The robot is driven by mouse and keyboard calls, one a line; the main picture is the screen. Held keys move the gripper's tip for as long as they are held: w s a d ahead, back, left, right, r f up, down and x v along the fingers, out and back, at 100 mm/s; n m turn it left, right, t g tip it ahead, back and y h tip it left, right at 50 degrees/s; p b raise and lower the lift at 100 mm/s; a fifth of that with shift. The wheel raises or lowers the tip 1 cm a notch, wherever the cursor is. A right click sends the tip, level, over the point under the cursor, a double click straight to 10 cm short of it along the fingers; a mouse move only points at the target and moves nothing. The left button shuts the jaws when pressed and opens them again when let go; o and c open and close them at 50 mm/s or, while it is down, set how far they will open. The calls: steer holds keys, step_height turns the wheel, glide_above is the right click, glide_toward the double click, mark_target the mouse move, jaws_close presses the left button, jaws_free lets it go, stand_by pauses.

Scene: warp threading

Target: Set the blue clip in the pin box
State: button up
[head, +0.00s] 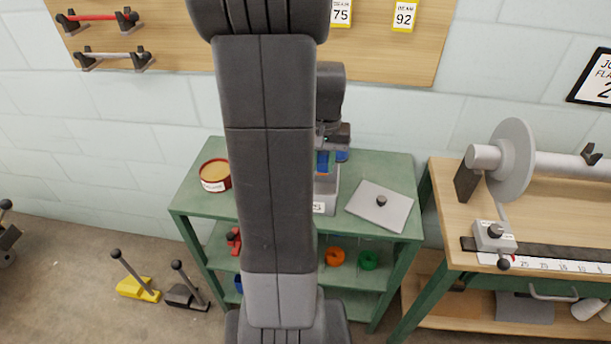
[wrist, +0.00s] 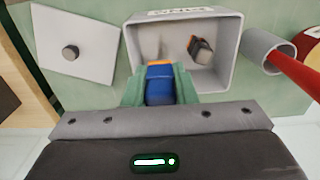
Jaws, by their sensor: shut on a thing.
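My gripper (wrist: 160,82) is shut on the blue clip (wrist: 159,92), which shows an orange band at its far end. In the wrist view the clip is at the near wall of the grey pin box (wrist: 233,72), its far end overlapping the box's opening; I cannot tell whether it touches. A dark piece with an orange part (wrist: 200,49) lies inside the box. In the head view the pin box (head: 325,203) stands on the green shelf unit, partly hidden behind my arm, and blue parts show just above it.
The grey lid with a black knob (head: 380,206) lies right of the box on the green top (head: 400,165). A red round tin (head: 215,175) stands on the left. In the wrist view a grey cup (wrist: 262,50) with a red rod stands close beside the box.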

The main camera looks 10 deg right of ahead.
steer(key=f, duration=0.6)
steer(key=shift+w+f, duration=0.2)
steer(key=shift+w, duration=0.15)
steer(key=shift+f+b, duration=0.35)
steer(key=shift+f, duration=1.45)
steer(key=shift+f, duration=0.15)
steer(key=o, duration=0.7)
steer(key=shift+c, duration=0.2)
step_height(320, 180, up, 12)
steer(key=shift+r+p, duration=0.2)
steer(key=shift+p, duration=0.3)
